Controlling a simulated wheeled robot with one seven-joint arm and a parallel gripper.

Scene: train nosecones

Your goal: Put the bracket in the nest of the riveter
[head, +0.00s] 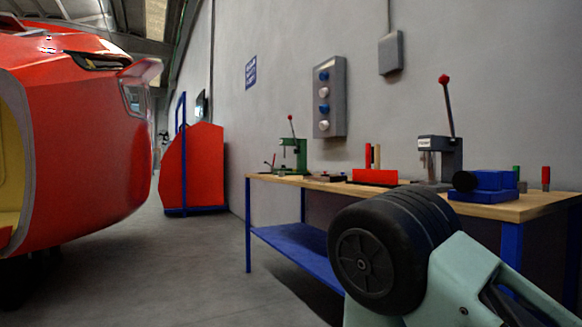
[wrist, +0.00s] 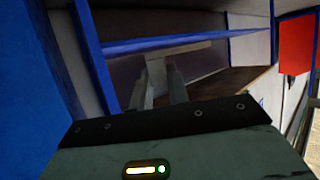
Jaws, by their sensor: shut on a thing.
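My gripper (wrist: 162,82) shows in the wrist view, its two grey fingers shut on a pale flat piece, which seems to be the bracket (wrist: 178,53). The piece lies crosswise at the fingertips; its full shape is too dark to tell. In the head view the gripper and bracket are out of sight. A dark grey bench press with a white label and a red-knobbed lever (head: 440,150) stands on the right part of the workbench. A smaller green lever press (head: 293,155) stands at the far left end. I cannot tell for sure which is the riveter, and no nest is clearly visible.
The wooden-topped workbench (head: 325,188) has blue legs and a blue lower shelf (head: 300,243). A blue vise (head: 485,185) and a red block (head: 375,177) sit on it. A red train nose (head: 85,150) stands left. The floor between is clear.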

